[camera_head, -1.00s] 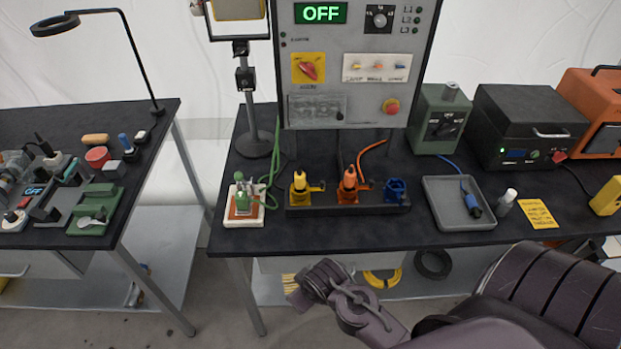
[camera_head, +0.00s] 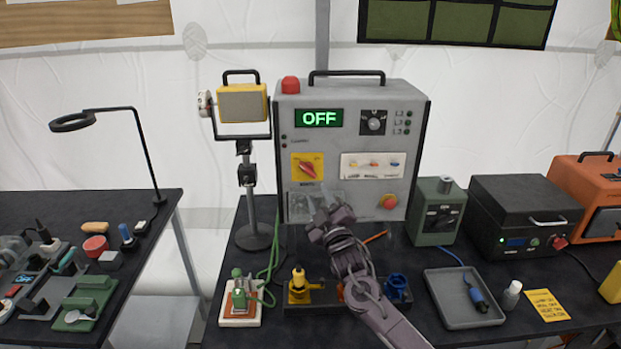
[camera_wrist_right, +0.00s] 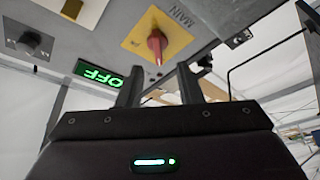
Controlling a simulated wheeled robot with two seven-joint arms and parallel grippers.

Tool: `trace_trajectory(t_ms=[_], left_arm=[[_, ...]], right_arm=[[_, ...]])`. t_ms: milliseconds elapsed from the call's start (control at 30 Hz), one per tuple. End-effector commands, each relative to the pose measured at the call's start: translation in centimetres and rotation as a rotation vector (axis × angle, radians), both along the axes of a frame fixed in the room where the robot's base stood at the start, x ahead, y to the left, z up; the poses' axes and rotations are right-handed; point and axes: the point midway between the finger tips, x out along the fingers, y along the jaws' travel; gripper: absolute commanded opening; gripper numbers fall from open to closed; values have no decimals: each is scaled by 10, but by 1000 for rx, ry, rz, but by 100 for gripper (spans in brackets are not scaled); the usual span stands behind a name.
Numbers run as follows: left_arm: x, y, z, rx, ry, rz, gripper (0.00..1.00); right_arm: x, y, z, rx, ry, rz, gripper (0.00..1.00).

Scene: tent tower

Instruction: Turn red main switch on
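The red main switch (camera_head: 308,168) is a rotary knob on a yellow plate at the left of the grey control panel (camera_head: 350,140). Its handle is tilted in the head view. In the right wrist view, the red switch (camera_wrist_right: 157,45) and the "MAIN" label show just beyond my fingers. The green display (camera_head: 319,118) reads OFF. My right gripper (camera_head: 328,212) is in front of the panel, below the switch. In the right wrist view, my right gripper (camera_wrist_right: 160,82) has its two fingers apart and empty; they do not appear to touch the switch. My left gripper is out of view.
A black selector dial (camera_head: 374,122) and a red emergency button (camera_head: 388,201) are on the same panel. A yellow lamp (camera_head: 243,103) stands at its left. Below are a row of coloured connectors (camera_head: 300,288) and a grey tray (camera_head: 462,310). A green box (camera_head: 437,212) stands right.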

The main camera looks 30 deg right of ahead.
Motion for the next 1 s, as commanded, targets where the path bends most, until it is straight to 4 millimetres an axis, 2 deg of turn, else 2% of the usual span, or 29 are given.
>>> trace_trajectory(t_ms=[167,300,533,700,967,1000], left_arm=[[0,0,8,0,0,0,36],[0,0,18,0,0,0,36],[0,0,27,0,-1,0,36],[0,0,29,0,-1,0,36],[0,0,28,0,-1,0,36],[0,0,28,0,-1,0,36]], right_arm=[[15,-6,11,-11,-14,-4,33],[36,-12,18,-9,-14,-3,33],[64,-19,23,-9,-11,-2,33],[72,-21,24,-8,-11,-1,33],[72,-21,23,-8,-11,-1,33],[72,-21,23,-8,-10,0,28]])
